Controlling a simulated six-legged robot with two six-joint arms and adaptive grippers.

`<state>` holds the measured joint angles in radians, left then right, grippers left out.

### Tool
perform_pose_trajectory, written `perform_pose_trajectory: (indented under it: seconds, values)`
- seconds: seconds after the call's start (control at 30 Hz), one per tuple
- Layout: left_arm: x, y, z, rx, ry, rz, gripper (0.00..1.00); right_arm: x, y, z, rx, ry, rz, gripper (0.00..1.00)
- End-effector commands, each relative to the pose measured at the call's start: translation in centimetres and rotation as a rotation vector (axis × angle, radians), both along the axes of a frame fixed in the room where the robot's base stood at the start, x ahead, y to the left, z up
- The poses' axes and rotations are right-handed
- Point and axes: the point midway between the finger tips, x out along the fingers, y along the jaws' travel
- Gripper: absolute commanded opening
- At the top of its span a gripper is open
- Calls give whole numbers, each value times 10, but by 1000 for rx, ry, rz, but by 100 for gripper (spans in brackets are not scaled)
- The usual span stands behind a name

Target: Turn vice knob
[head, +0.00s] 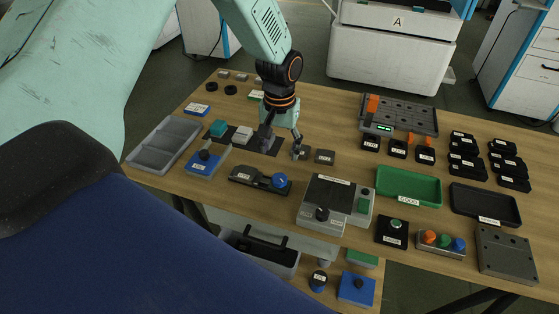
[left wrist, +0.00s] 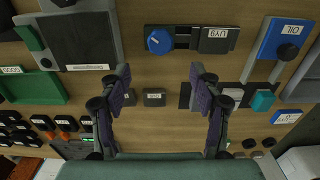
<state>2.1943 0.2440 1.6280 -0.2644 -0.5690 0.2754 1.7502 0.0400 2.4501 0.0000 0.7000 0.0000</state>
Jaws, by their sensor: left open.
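The blue vice knob (head: 280,181) with a white mark sits at the right end of a dark, low vice (head: 246,175) on the wooden table. In the left wrist view the knob (left wrist: 158,41) shows near the top, beyond the fingertips, with the vice body (left wrist: 215,38) to its right. My left gripper (head: 283,150) is open and empty, pointing down above the table, behind the knob in the head view and apart from it. In the left wrist view its fingers (left wrist: 160,76) are spread wide. My right gripper is not in view.
Small dark labelled blocks (head: 325,157) stand close to the left gripper. A blue box with a black knob (head: 205,162) and a grey tray (head: 163,144) are to the left. A grey machine (head: 325,190) and a green tray (head: 408,187) stand to the right.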

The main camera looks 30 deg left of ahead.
Motion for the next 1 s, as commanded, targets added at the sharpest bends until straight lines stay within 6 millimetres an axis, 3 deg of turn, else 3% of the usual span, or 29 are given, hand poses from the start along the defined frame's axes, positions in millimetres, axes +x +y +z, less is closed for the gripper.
perform_pose_trajectory:
  seconds: [0.2,0.53,0.8,1.0]
  values:
    - [0,0,17,0,0,0,64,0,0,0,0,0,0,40]
    - [0,0,18,0,0,4,64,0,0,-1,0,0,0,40]
    - [1,2,-14,0,1,303,64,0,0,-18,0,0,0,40]
    - [2,3,-27,0,0,448,64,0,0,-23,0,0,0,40]
